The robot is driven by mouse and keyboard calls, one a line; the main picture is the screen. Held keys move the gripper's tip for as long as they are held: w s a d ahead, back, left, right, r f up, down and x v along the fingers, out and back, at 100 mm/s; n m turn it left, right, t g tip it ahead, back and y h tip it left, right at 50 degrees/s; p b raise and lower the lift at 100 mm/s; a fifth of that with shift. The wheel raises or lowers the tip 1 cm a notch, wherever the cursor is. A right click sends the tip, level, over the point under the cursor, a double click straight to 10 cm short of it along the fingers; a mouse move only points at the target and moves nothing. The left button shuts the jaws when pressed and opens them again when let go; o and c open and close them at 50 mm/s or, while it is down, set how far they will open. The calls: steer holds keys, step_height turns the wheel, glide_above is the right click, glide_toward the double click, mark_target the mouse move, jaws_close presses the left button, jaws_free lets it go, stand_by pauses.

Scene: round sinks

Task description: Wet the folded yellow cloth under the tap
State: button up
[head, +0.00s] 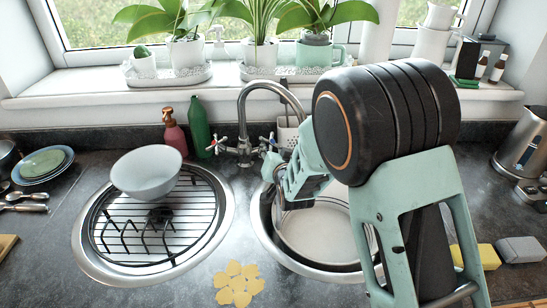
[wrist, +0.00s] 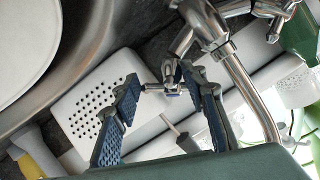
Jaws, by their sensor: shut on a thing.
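The chrome tap (head: 243,140) stands behind the two round sinks, its spout arching right and partly hidden by my arm. My gripper (head: 271,152) is at its right-hand cross handle (head: 266,143). In the wrist view my gripper (wrist: 160,82) has its blue-padded fingers on either side of this cross handle (wrist: 171,90) and is shut on it. A yellow block-like piece (head: 478,257) lies on the counter right of the right sink; I cannot tell if it is the folded cloth. No water stream is visible. Part of the right sink is hidden by my arm.
A white round basin (head: 318,232) sits in the right sink (head: 281,252). A pale bowl (head: 147,171) rests on the rack over the left sink. Red (head: 174,131) and green (head: 200,128) bottles stand left of the tap. Plants line the sill. A grey block (head: 520,250) lies far right.

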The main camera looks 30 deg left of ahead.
steer(key=shift+w+d+f+n+y+b, duration=0.15)
steer(key=shift+n+y+b, duration=0.3)
steer(key=shift+b, duration=0.85)
steer(key=shift+w+a+f+n+y+b, duration=0.15)
steer(key=shift+n+y+b, duration=0.3)
steer(key=shift+b, duration=0.85)
steer(key=shift+d+n+b, duration=0.1)
steer(key=shift+n+b, duration=0.2)
steer(key=shift+b, duration=0.2)
steer(key=shift+r+g+b, duration=0.15)
steer(key=shift+g+b, duration=0.15)
steer(key=shift+b, duration=0.15)
steer(key=shift+r+n+y, duration=0.15)
steer(key=shift+n+y, duration=0.15)
steer(key=o, duration=1.2)
steer(key=shift+c, duration=0.2)
